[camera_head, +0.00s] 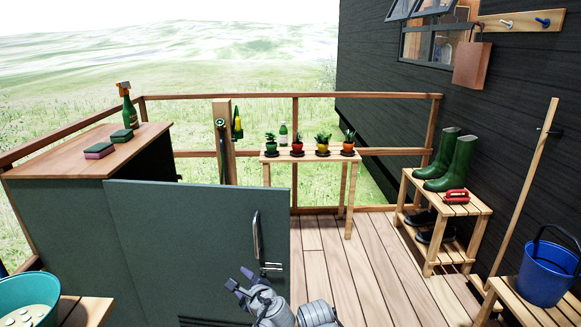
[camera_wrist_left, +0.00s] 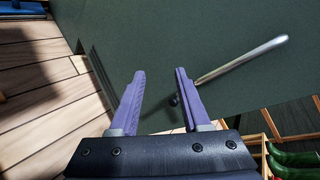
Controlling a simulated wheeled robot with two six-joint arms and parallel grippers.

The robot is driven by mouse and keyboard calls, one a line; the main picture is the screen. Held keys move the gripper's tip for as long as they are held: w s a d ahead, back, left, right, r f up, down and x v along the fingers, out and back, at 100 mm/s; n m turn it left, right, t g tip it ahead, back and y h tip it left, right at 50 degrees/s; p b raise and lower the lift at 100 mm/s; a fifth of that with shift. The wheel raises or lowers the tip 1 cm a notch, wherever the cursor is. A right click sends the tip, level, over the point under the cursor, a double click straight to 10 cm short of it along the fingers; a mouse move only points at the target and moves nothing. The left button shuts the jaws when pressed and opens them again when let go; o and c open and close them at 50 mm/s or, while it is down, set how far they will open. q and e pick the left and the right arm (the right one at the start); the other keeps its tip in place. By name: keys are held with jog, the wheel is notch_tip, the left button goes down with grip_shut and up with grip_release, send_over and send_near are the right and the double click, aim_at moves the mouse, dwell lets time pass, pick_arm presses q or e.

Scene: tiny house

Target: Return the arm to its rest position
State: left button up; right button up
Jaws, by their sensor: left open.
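My left gripper (camera_head: 240,279) is at the bottom middle of the head view, in front of the lower right part of a dark green cabinet door (camera_head: 180,240). Its two purple fingers (camera_wrist_left: 160,75) are apart with nothing between them in the left wrist view. The metal door handle (camera_head: 256,235) is above and right of the gripper. In the wrist view the handle (camera_wrist_left: 242,60) passes close to the right finger; I cannot tell whether they touch. The door stands swung out beyond the cabinet's right side. My right gripper is not in view.
The cabinet top (camera_head: 140,148) holds sponges and a spray bottle. A plant table (camera_head: 305,155) stands behind the door. A shoe bench (camera_head: 465,210) with green boots and a blue bucket (camera_head: 545,270) are at the right. The deck floor (camera_head: 350,265) between is clear.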

pick_arm(q)
jog(key=s+d+f+n+g+h, duration=0.3)
jog(key=s+d+f+n+g, duration=0.1)
jog(key=s+f+n+g, duration=0.35)
jog(key=s+d+f+n+g+h, duration=0.3)
jog(key=s+d+f+n+g, duration=0.25)
jog(key=s+n, duration=0.45)
notch_tip(320, 180, up, 31)
jog(key=m+t+p, duration=0.1)
jog(key=p, duration=3)
jog(key=shift+s+a, duration=0.3)
jog(key=shift+a, duration=0.1)
jog(key=shift+f, duration=0.15)
